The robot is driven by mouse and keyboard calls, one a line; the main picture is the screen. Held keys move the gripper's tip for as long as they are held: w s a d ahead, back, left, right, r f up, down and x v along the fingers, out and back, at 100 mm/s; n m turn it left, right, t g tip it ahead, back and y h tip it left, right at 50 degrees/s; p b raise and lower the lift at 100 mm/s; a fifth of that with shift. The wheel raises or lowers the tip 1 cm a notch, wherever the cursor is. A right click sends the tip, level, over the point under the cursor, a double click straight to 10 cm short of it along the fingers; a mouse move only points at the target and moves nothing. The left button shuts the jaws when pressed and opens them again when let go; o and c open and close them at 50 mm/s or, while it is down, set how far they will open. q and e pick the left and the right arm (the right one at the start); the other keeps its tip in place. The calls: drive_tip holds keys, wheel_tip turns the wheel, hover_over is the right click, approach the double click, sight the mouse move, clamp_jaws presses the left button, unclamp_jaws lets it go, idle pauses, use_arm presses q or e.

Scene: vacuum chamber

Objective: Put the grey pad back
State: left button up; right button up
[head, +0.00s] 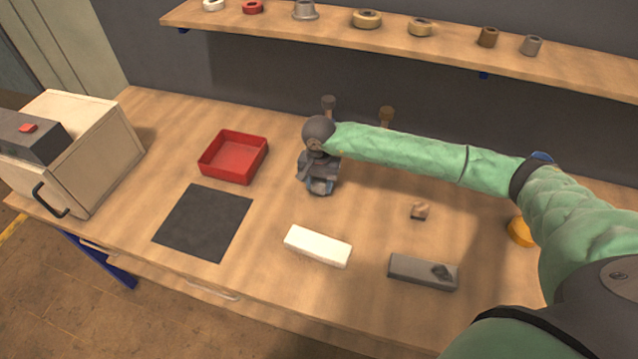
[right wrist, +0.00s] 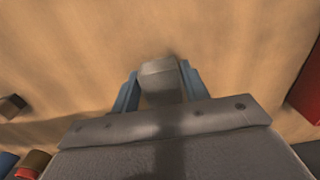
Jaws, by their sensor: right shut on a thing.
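My right gripper (head: 320,187) points down over the middle of the table, right of the red tray. Its blue fingers (right wrist: 159,88) are shut on a small grey block-like piece, the grey pad (right wrist: 160,70), seen between them in the right wrist view. In the head view the pad is hidden by the gripper. I cannot tell whether it touches the table. A long grey block (head: 408,271) with a dark diamond-shaped patch or piece at its right end lies at the front right. My left gripper is not in view.
A red tray (head: 208,172), dark mat (head: 204,222) and white block (head: 318,246) lie left and in front of the gripper. A small brown block (head: 420,211) is to the right. Two knobbed items stand behind. A wooden box (head: 100,160) is far left; a shelf (head: 450,52) runs above.

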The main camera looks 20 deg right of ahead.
drive_tip(key=shift+f, duration=0.65)
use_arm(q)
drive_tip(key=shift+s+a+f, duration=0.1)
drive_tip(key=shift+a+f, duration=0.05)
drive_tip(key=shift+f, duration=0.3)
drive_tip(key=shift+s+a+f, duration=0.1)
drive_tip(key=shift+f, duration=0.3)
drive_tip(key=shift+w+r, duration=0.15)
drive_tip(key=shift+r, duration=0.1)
use_arm(e)
drive_tip(key=shift+f, duration=0.15)
drive_tip(key=o, duration=1)
drive_tip(key=shift+c, duration=0.2)
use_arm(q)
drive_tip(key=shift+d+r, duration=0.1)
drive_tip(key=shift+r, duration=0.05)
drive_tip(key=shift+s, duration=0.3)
